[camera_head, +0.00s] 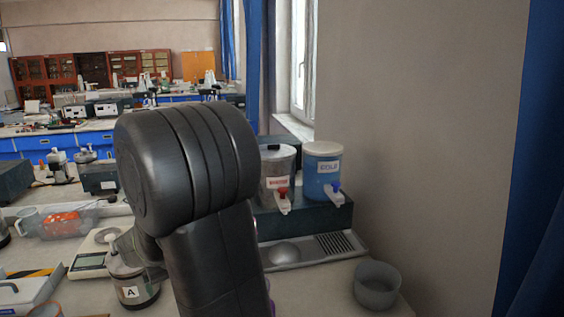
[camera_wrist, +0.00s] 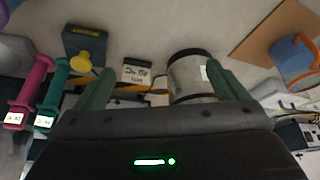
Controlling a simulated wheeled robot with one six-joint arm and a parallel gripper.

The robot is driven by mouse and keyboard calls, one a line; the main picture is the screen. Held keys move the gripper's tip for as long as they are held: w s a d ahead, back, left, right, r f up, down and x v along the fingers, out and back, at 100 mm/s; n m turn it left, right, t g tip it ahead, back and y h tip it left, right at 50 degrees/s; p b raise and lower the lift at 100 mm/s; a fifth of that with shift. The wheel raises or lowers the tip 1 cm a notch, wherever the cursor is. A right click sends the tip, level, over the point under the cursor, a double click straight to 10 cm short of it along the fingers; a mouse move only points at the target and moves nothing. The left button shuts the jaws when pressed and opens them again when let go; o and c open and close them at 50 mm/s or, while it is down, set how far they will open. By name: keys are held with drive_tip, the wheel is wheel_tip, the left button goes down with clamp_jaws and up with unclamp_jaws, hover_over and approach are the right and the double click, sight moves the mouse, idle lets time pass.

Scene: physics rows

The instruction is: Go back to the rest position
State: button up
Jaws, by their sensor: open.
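My gripper (camera_wrist: 160,72) shows in the wrist view with its two green fingers spread apart. A metal jar (camera_wrist: 190,78) with a dark rim and a white label lies beyond the fingertips, nearer the right finger; I cannot tell whether it touches. Nothing is seen clamped between the fingers. In the head view my dark arm fills the middle and hides most of my gripper. A jar labelled A (camera_head: 132,291) stands on the bench just below the arm's wrist.
A white scale (camera_head: 92,262) stands left of the labelled jar. Two dispensers, grey (camera_head: 277,172) and blue (camera_head: 323,175), stand behind a drain tray (camera_head: 310,249). A grey bowl (camera_head: 377,284) sits at right. Pink (camera_wrist: 30,88) and teal (camera_wrist: 53,90) handled items lie left in the wrist view.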

wheel_tip(320, 180, down, 10)
drive_tip(key=shift+a+r, duration=0.15)
drive_tip(key=shift+s+r, duration=0.1)
idle(0.4)
